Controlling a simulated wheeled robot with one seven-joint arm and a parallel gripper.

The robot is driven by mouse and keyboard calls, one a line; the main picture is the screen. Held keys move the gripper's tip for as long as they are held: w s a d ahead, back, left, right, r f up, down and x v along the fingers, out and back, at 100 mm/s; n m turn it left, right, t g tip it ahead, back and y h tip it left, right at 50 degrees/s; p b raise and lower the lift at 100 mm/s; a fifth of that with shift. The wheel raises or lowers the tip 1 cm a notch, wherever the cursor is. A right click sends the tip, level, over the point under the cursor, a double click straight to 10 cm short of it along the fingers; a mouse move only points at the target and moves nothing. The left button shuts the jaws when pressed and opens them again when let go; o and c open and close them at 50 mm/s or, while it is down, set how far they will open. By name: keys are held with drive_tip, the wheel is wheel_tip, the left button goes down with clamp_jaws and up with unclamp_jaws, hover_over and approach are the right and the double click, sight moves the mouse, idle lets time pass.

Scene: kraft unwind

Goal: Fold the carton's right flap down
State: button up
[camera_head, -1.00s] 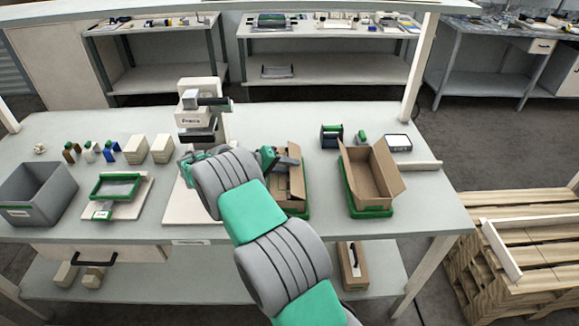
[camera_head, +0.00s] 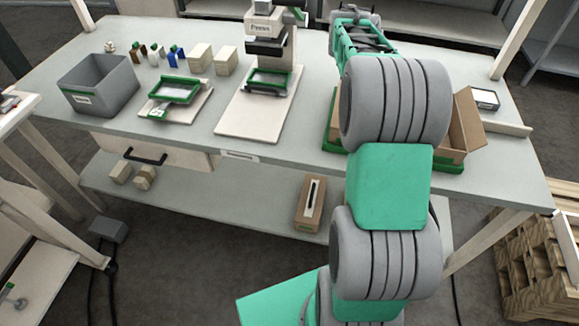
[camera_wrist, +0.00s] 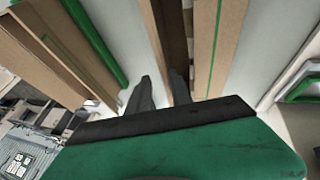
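The carton (camera_head: 465,122) is brown cardboard, at the right of the bench in the head view, with a right-hand panel standing up and leaning outward. My arm hides most of its left part. My gripper's fingers are hidden in the head view. In the wrist view my gripper (camera_wrist: 161,82) has its two grey fingers apart. A brown cardboard panel (camera_wrist: 153,28) runs toward the gap between them; I cannot tell whether they touch it. Other cardboard panels lie to either side in the wrist view.
A green tray edge (camera_head: 333,128) shows left of my arm. The press (camera_head: 268,45) on its white board, a grey bin (camera_head: 98,86) and a green-framed fixture (camera_head: 176,92) stand to the left. A small black-framed box (camera_head: 484,99) lies behind the carton.

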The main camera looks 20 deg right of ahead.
drive_tip(key=shift+s+d+t+y, duration=0.3)
drive_tip(key=shift+d+t+y, duration=0.2)
drive_tip(key=shift+y, duration=0.2)
drive_tip(key=s+d+r+m+t+y+p, duration=0.2)
drive_tip(key=s+d+r+t+y+p, duration=0.15)
drive_tip(key=s+r+y+p, duration=0.2)
drive_tip(key=a+n, duration=0.1)
drive_tip(key=a, duration=0.5)
drive_tip(key=w+a+n+g+b, duration=0.1)
drive_tip(key=a, duration=0.5)
drive_tip(key=w+a+n, duration=0.1)
drive_tip(key=a, duration=0.5)
drive_tip(key=shift+w+a+b, duration=0.1)
drive_tip(key=shift+a+b, duration=0.15)
drive_tip(key=shift+b, duration=0.15)
drive_tip(key=s+a+f+n+g+b, duration=0.1)
drive_tip(key=s+a+f+n, duration=0.1)
drive_tip(key=s+a, duration=0.3)
drive_tip(key=s+a+f+n+g+h+b, duration=0.1)
drive_tip(key=s+a, duration=0.4)
drive_tip(key=a, duration=0.6)
drive_tip(key=shift+a+f+n, duration=0.15)
drive_tip(key=shift+f+n, duration=0.45)
drive_tip(key=shift+f, duration=0.35)
drive_tip(key=shift+s, duration=0.1)
